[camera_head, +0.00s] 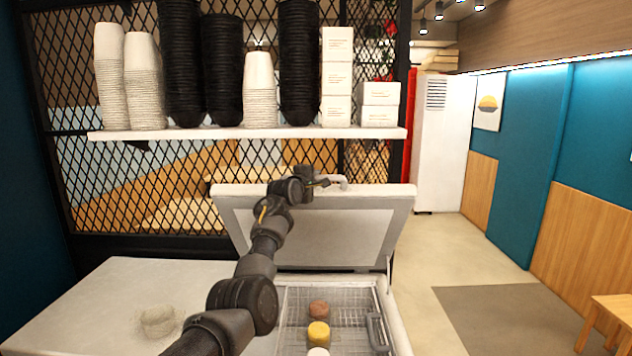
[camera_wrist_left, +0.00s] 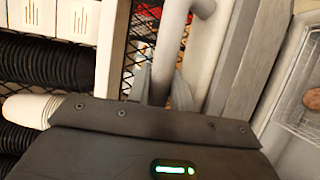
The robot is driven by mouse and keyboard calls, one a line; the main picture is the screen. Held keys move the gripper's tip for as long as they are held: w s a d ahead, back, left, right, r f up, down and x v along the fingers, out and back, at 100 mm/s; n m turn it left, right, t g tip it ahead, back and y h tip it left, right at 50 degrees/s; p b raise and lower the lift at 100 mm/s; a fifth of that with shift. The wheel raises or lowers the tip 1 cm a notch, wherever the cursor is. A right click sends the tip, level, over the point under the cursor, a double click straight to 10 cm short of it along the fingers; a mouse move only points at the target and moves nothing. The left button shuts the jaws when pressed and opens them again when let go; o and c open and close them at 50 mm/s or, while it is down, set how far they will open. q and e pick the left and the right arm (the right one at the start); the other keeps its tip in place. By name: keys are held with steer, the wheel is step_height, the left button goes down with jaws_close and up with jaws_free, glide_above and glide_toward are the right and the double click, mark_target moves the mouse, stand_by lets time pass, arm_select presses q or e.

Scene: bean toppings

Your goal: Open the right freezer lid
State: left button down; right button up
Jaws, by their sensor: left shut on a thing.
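The right freezer lid (camera_head: 320,238) is a white-framed panel with a grey inner face. It stands raised and tilted up at the back of the open freezer compartment (camera_head: 340,325). My left arm reaches over the compartment to the lid's top edge. My left gripper (camera_head: 326,183) is shut on the lid handle (camera_head: 343,182), a light bar at that edge. In the left wrist view the handle (camera_wrist_left: 205,55) shows as a pale tube beside the lid's edge (camera_wrist_left: 240,60); the fingertips are partly hidden by the gripper body. My right gripper is not in view.
Brown (camera_head: 318,308), yellow (camera_head: 318,334) and white (camera_head: 318,351) round items lie in the freezer's wire basket. The white left freezer top (camera_head: 90,300) is beside it. A shelf (camera_head: 250,133) with stacked cups, bowls and boxes hangs behind the lid. Open floor (camera_head: 450,235) is at right.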

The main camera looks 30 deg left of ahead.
arm_select(q)
steer(key=shift+a+f, duration=0.1)
steer(key=c, duration=1.3)
jaws_free()
steer(key=shift+o, duration=0.2)
steer(key=shift+s, duration=0.1)
steer(key=shift+s+f+b, duration=0.15)
steer(key=shift+s+b, duration=0.35)
steer(key=s+r+b, duration=0.1)
steer(key=s+b, duration=0.3)
steer(key=s, duration=0.5)
steer(key=shift+s+d+b, duration=0.2)
steer(key=shift+s+b, duration=0.1)
steer(key=shift+s, duration=0.1)
